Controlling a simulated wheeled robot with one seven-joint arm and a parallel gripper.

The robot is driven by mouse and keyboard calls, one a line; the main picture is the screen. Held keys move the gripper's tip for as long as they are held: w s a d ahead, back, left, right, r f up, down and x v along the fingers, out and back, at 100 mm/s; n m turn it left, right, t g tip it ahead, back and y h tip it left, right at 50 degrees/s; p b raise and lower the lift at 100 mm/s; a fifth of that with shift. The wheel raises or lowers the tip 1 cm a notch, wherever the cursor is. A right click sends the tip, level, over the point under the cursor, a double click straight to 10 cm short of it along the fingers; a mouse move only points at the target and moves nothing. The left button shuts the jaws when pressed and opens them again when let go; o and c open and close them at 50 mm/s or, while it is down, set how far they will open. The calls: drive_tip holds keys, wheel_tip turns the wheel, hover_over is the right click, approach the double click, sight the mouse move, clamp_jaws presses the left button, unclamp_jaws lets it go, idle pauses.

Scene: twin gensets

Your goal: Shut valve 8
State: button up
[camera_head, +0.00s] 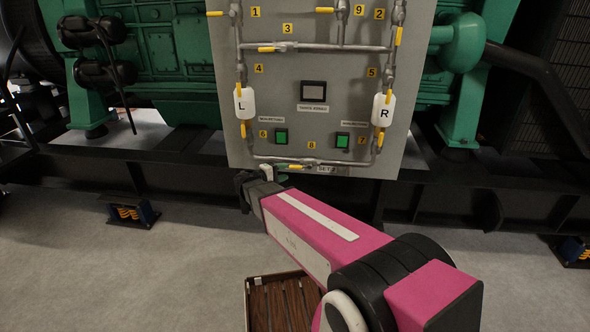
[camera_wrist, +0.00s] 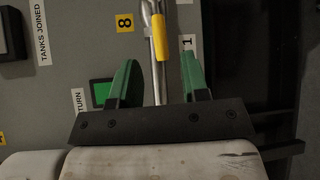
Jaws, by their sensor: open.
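Valve 8 is on the lower horizontal pipe of the grey panel, below the label 8 (camera_head: 311,145). Its yellow handle (camera_head: 296,167) lies roughly along the pipe. In the wrist view the yellow handle (camera_wrist: 159,38) shows upright beside the label 8 (camera_wrist: 124,22), nearly in line with the pipe. My gripper (camera_head: 279,173) is at the panel's lower edge, just left of the handle. In the wrist view my gripper (camera_wrist: 158,73) has its green fingers apart, with the pipe showing in the gap and the handle just beyond the tips. Contact cannot be told.
The panel (camera_head: 350,60) carries other yellow-handled valves, white tanks L (camera_head: 244,103) and R (camera_head: 383,110), and green buttons (camera_head: 281,136). A SET plate (camera_head: 333,170) is right of valve 8. A slatted wooden crate (camera_head: 275,303) stands on the floor below my arm.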

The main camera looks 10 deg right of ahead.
sight(295, 167)
drive_tip(key=x, duration=0.6)
drive_tip(key=shift+w+d, duration=0.15)
drive_tip(key=shift+d, duration=0.15)
clamp_jaws()
